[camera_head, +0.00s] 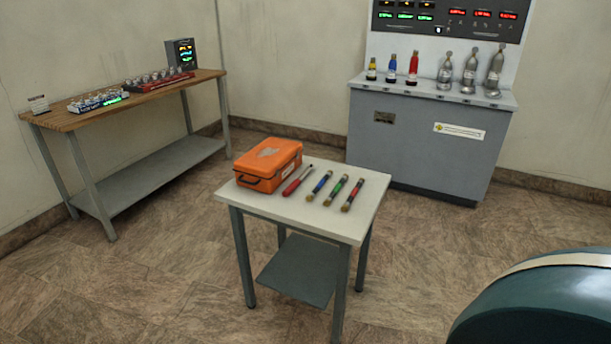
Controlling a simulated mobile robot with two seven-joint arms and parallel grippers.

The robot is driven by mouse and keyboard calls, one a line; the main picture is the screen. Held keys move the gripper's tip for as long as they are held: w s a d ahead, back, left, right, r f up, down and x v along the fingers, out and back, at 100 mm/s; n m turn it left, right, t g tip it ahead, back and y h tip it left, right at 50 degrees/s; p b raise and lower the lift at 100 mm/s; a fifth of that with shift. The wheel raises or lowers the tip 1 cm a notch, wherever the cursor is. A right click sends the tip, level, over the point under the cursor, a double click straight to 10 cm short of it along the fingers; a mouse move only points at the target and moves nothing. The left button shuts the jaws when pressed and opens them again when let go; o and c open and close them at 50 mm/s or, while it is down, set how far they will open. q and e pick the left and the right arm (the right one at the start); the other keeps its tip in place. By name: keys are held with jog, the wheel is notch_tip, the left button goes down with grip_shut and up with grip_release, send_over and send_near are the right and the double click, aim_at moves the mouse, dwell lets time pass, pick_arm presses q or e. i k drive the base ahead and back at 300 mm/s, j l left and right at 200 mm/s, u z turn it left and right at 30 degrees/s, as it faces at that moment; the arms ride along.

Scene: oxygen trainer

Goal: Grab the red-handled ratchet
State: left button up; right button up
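The red-handled ratchet (297,181) lies on the small table (269,204) in the middle of the room, just right of an orange case (268,163). Its red handle points to the near left and its grey end points away to the far right. It is close beside the case; whether they touch is hard to tell. Neither of my grippers shows in the head view.
Several coloured cylindrical tools (336,189) lie right of the ratchet. A wooden workbench (150,93) stands at the left wall, a grey cabinet (410,150) with bottles behind. A dark green rounded object (545,305) fills the lower right. Floor around the table is clear.

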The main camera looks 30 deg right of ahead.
aim_at(311, 167)
jog(key=i+l, duration=0.1)
jog(key=l, duration=0.35)
jog(key=i+l, duration=0.15)
jog(key=l, duration=0.3)
jog(key=i+l, duration=0.1)
jog(key=l, duration=0.35)
jog(key=i+l, duration=0.15)
jog(key=l, duration=0.3)
jog(key=i+l+u, duration=0.1)
jog(key=l, duration=0.35)
jog(key=i+l, duration=0.1)
jog(key=l, duration=0.35)
jog(key=i+l, duration=0.15)
jog(key=l, duration=0.3)
